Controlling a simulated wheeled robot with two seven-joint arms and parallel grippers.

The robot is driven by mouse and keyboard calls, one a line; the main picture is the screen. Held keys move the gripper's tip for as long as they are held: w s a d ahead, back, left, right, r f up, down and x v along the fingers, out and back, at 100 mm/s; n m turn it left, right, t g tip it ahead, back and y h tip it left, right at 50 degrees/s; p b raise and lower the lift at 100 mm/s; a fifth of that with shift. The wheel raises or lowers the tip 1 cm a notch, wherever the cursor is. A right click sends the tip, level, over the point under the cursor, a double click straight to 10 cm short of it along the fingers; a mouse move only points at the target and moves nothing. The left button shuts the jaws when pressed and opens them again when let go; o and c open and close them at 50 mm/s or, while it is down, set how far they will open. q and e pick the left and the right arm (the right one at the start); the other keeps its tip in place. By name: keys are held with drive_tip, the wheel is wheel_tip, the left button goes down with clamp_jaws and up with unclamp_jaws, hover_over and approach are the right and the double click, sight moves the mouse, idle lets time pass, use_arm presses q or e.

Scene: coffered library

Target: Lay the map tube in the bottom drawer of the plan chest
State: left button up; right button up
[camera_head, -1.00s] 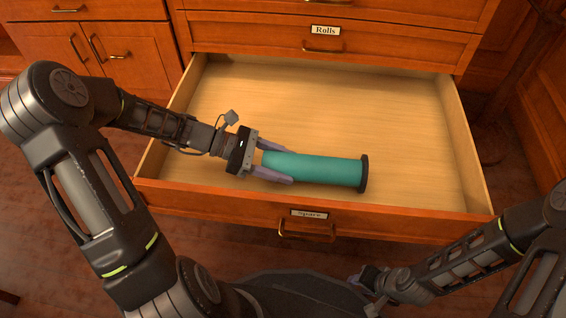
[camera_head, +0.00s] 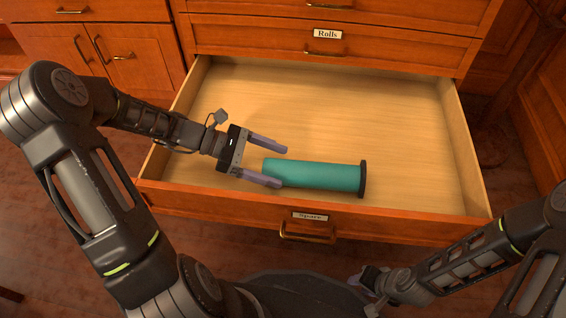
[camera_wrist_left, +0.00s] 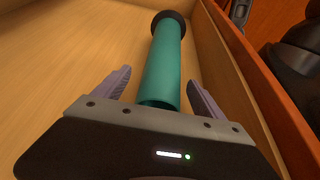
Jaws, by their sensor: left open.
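The teal map tube (camera_head: 315,175) with a dark end cap lies in the open bottom drawer (camera_head: 390,110), near its front wall. My left gripper (camera_head: 275,165) is open at the tube's left end. Its purple fingers are apart, and the tube's near end sits at the fingertips, not clamped. In the left wrist view the fingers (camera_wrist_left: 160,90) stand to either side of the tube's end with gaps. My right gripper (camera_head: 368,280) is low at the right, partly hidden; its fingers are unclear.
The drawer front bears a "Spare" label (camera_head: 310,216) and a brass handle (camera_head: 307,236). A closed drawer labelled "Rolls" (camera_head: 327,33) is just above. Cabinet doors (camera_head: 105,55) stand at the left. The drawer's back and right floor are clear.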

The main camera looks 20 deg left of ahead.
use_arm(q)
drive_tip(key=p+v, duration=0.1)
drive_tip(key=v, duration=0.3)
drive_tip(key=shift+r, duration=0.1)
drive_tip(key=shift+s+a, duration=0.1)
drive_tip(key=shift+a, duration=0.2)
drive_tip(key=shift+r, duration=0.1)
idle(0.5)
